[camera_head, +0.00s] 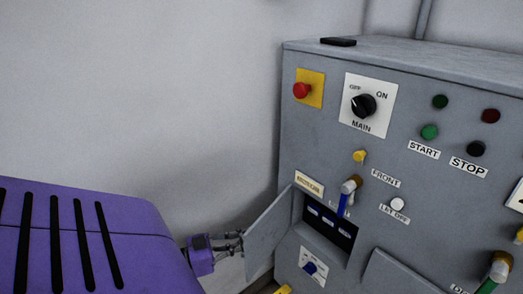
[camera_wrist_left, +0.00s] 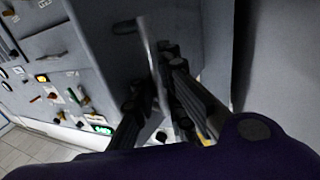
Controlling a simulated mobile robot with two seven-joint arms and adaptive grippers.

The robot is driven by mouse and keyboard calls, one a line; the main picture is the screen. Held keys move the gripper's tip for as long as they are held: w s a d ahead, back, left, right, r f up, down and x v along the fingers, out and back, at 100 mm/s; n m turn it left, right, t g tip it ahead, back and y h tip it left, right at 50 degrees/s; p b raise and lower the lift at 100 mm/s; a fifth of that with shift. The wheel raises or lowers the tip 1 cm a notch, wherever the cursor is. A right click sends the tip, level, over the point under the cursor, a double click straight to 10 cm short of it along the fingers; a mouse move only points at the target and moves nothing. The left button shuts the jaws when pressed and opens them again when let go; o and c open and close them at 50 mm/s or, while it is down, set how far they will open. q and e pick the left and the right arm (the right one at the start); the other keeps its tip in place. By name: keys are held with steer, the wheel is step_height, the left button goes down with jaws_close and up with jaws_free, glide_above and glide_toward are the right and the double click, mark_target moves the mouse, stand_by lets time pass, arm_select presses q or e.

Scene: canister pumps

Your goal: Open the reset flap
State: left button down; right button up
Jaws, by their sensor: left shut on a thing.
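The reset flap (camera_head: 269,222) is a grey plate on the front of the grey control cabinet. It stands swung out to the left, and the dark recess (camera_head: 340,232) behind it shows several small blue parts. My left gripper (camera_head: 238,242) is at the flap's outer left edge and is shut on it. In the left wrist view the flap (camera_wrist_left: 151,45) is nearly edge-on, its edge between the fingers (camera_wrist_left: 154,88). My right gripper is not in view.
The cabinet (camera_head: 330,140) carries a red button (camera_head: 301,90), a black main switch (camera_head: 363,105) and a blue-handled key or lever (camera_head: 347,195) beside the recess. A blue knob (camera_head: 309,267) sits below it. A plain wall (camera_head: 140,100) stands behind my arm.

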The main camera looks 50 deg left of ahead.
arm_select(q)
steer(key=shift+s+a+f, duration=0.2)
steer(key=shift+s+f, duration=0.1)
steer(key=shift+s, duration=0.1)
steer(key=c, duration=2.3)
jaws_free()
steer(key=shift+o, duration=0.9)
steer(key=shift+s+r, duration=0.15)
steer(key=shift+r, duration=0.05)
steer(key=shift+w+r, duration=0.2)
step_height(320, 180, up, 10)
steer(key=shift+s+f, duration=0.1)
steer(key=shift+f, duration=0.1)
